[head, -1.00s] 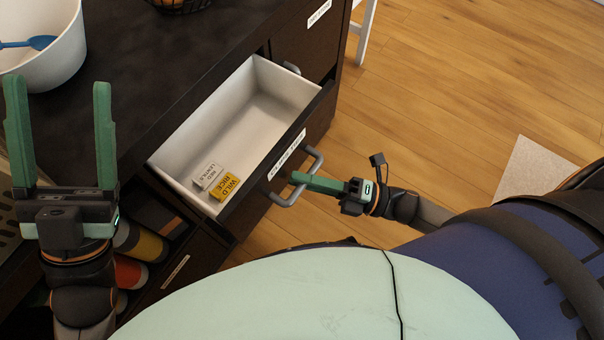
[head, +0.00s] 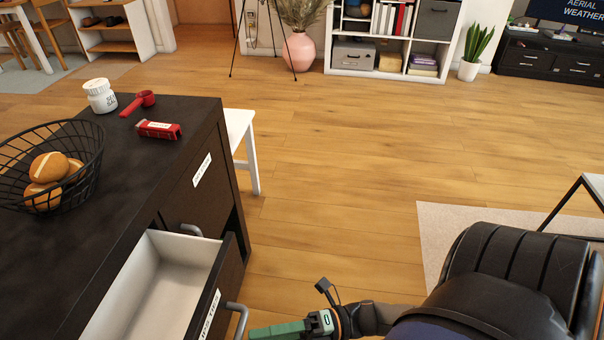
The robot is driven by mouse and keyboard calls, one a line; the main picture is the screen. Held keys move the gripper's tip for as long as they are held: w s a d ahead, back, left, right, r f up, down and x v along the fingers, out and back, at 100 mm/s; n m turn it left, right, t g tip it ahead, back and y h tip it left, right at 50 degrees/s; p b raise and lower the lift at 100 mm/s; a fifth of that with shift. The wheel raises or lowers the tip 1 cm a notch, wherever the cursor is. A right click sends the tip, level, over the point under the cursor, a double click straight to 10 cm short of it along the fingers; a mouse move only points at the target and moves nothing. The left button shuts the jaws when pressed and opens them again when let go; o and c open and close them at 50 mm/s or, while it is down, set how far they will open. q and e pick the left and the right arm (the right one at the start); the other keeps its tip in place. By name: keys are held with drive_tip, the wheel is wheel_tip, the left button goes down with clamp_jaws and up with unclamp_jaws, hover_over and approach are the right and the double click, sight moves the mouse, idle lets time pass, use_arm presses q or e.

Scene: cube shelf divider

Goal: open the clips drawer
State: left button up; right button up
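An open drawer (head: 160,287) with a pale interior juts from the dark cabinet at the lower left of the head view. The visible part of its inside is empty; its near end is cut off. A white label (head: 210,314) on its front is too oblique to read surely. Its grey handle (head: 238,312) is partly in view. My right gripper (head: 258,332), with green fingers, is at the bottom edge by this handle; its grip is not clear. Another drawer (head: 197,190), shut, with a label and handle, lies farther along. My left gripper is out of view.
The cabinet top (head: 95,215) holds a wire basket (head: 88,185) of bread rolls, a white jar (head: 100,97), a red scoop (head: 137,104) and a red box (head: 159,130). A white stool (head: 240,130) stands behind the cabinet. Wooden floor (head: 340,200) to the right is clear.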

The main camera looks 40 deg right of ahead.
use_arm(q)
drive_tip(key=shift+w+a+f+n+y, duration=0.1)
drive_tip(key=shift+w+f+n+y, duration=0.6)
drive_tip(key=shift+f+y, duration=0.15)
use_arm(e)
drive_tip(key=v, duration=0.7)
drive_tip(key=shift+s+d, duration=0.2)
drive_tip(key=shift+d, duration=0.1)
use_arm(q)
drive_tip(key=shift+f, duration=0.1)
